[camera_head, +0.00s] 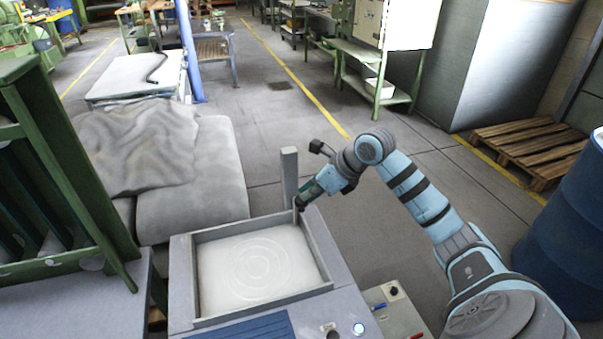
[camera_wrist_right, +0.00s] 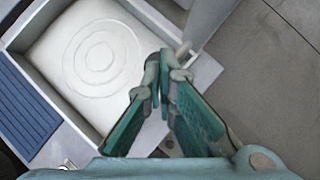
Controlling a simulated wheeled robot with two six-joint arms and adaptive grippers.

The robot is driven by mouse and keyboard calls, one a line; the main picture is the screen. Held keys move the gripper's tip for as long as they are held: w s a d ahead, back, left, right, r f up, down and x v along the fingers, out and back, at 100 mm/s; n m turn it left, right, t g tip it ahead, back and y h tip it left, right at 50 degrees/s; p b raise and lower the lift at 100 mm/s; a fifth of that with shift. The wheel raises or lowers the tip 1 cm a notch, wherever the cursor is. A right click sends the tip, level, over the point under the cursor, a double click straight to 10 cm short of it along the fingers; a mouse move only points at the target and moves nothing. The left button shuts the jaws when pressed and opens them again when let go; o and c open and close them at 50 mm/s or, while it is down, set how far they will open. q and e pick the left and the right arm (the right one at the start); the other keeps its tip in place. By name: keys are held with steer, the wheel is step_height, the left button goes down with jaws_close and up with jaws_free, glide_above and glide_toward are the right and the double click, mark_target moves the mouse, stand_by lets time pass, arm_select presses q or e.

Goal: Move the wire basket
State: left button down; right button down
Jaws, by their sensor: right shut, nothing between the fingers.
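I see no wire basket in either view. My right gripper (camera_head: 299,203) is at the back right corner of a grey square-framed tray (camera_head: 187,275) with a white floor marked with rings. In the right wrist view the fingertips (camera_wrist_right: 164,64) are together and hold nothing. They are over the tray's edge beside a grey upright post (camera_wrist_right: 207,22); I cannot tell if they touch it. My left gripper is not in view.
The post (camera_head: 289,175) rises behind the tray. A control box (camera_head: 392,310) stands to its right, a green rack (camera_head: 60,160) to the left. A grey cloth-covered block (camera_head: 205,180) lies behind. A blue barrel (camera_head: 570,220) stands far right. Floor beyond is open.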

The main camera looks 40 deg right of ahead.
steer(key=s, duration=0.1)
steer(key=s+d+r+b, duration=0.1)
steer(key=s, duration=0.1)
steer(key=shift+d, duration=0.15)
steer(key=shift+w+r, duration=0.1)
step_height(320, 180, up, 10)
stand_by(0.4)
stand_by(0.4)
